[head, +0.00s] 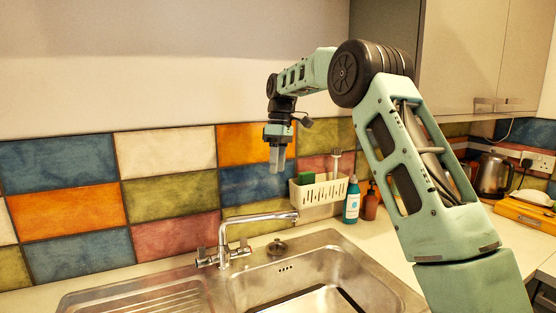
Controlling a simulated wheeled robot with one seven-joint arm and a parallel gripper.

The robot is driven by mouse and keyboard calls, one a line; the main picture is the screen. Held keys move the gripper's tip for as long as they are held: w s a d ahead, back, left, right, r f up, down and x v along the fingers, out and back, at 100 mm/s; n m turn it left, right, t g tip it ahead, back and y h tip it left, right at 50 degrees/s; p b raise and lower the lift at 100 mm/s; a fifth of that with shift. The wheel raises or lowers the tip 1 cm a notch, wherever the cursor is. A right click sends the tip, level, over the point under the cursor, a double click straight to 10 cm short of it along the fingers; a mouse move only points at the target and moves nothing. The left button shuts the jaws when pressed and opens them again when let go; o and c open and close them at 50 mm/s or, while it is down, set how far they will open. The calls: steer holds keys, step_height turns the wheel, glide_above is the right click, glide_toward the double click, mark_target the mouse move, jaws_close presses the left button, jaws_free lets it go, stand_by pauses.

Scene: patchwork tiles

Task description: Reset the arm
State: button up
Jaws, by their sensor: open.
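My arm rises from the lower right of the head view, bends at a high elbow and reaches left. My gripper (277,160) hangs at its end with the fingers pointing down, in front of the patchwork tiles (160,195). It is open, though from this side the fingers overlap and the gap between them is hard to see. No object shows between the fingers. In the picture it is above the tap and just left of a white slotted caddy.
Below are a steel sink (330,262) and a chrome tap (232,240). A white caddy (318,192) with a brush and green sponge is at the wall, beside a blue bottle (351,203) and brown bottle (370,204). A kettle (491,175) stands right; cupboards (480,55) hang above.

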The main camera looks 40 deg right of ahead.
steer(key=shift+w+d+r, duration=0.1)
steer(key=shift+d+r, duration=0.05)
steer(key=shift+r, duration=0.8)
